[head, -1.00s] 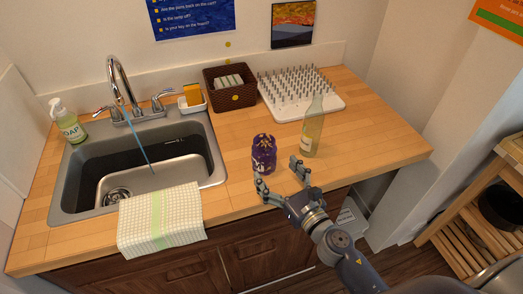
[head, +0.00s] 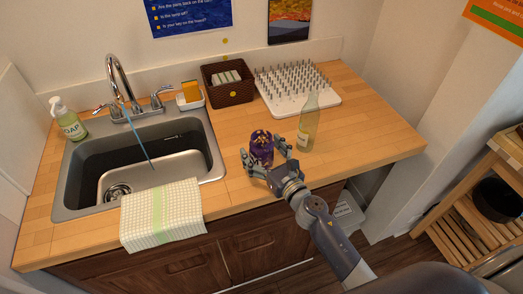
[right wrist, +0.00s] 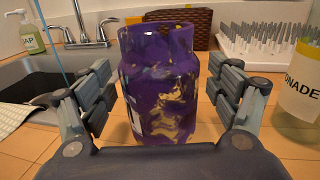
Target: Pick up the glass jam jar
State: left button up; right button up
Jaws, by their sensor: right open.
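The jam jar (head: 261,147) is purple with gold swirls and stands upright on the wooden counter, right of the sink. It fills the middle of the right wrist view (right wrist: 160,85), with an open top and part of a pale label at its left side. My right gripper (head: 266,158) is open, its fingers on either side of the jar. In the right wrist view, gaps show between the jar and both fingers (right wrist: 168,98). The jar's base is partly hidden by the gripper's palm. My left gripper is not in view.
A lemonade bottle (head: 308,122) stands close to the right of the jar and gripper. Behind are a brown basket (head: 228,92) and a white spiked drying rack (head: 325,98). The sink (head: 75,190) and a checked towel (head: 160,215) lie to the left. The counter's right end is clear.

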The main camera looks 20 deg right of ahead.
jog(key=c, duration=1.3)
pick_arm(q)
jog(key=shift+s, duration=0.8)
pick_arm(e)
jog(key=shift+r, duration=0.2)
